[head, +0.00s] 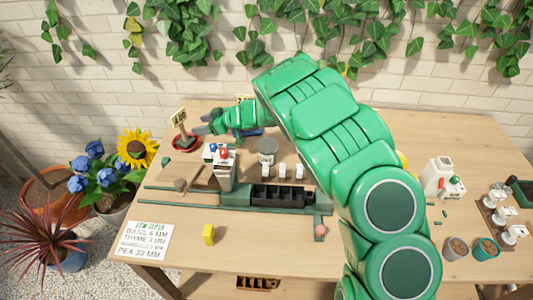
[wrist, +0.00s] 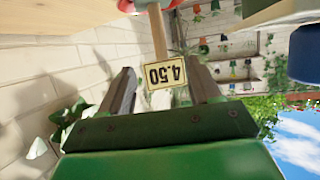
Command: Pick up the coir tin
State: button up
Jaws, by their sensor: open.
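I cannot make out for sure which thing is the coir tin. A grey, round, tin-like container (head: 267,150) stands behind the dark divided tray, to the right of my gripper in the head view. My gripper (head: 206,127) reaches left over the back of the table and is open. In the wrist view its two fingers (wrist: 162,85) are apart, with nothing seen held. A price sign (wrist: 165,74) reading 4.50 shows upside down between them, on a wooden stake. Whether the fingers touch it I cannot tell.
A red dish (head: 185,142) with a sign stands left of my gripper. A blue thing (head: 252,132) lies partly hidden under my arm. A white device (head: 222,168) and the dark divided tray (head: 282,196) stand in front. The front middle of the table is mostly clear.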

jog(key=o, duration=0.4)
jog(key=shift+c, duration=0.2)
